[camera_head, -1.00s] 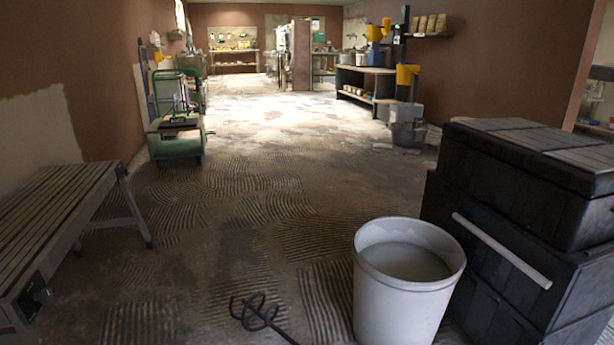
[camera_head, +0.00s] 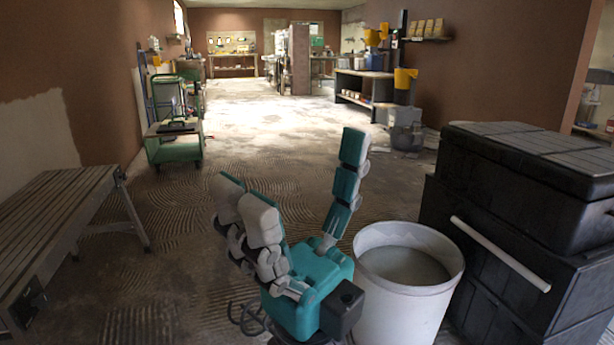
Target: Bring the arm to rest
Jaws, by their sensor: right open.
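My right gripper (camera_head: 297,195) has come up into the bottom middle of the head view, teal and grey. Its fingers are spread wide open and point up and away. Nothing is between them. It shows in front of the floor, just left of the white bucket, and overlaps the bucket's left edge in the picture. I cannot tell whether they touch. My left gripper is not in view.
A white bucket (camera_head: 405,312) with grey contents stands at the bottom right. Black stacked cases (camera_head: 510,235) with a white handle stand right of it. A slatted bench (camera_head: 55,215) is at the left. A dark mixing paddle (camera_head: 240,320) is partly hidden.

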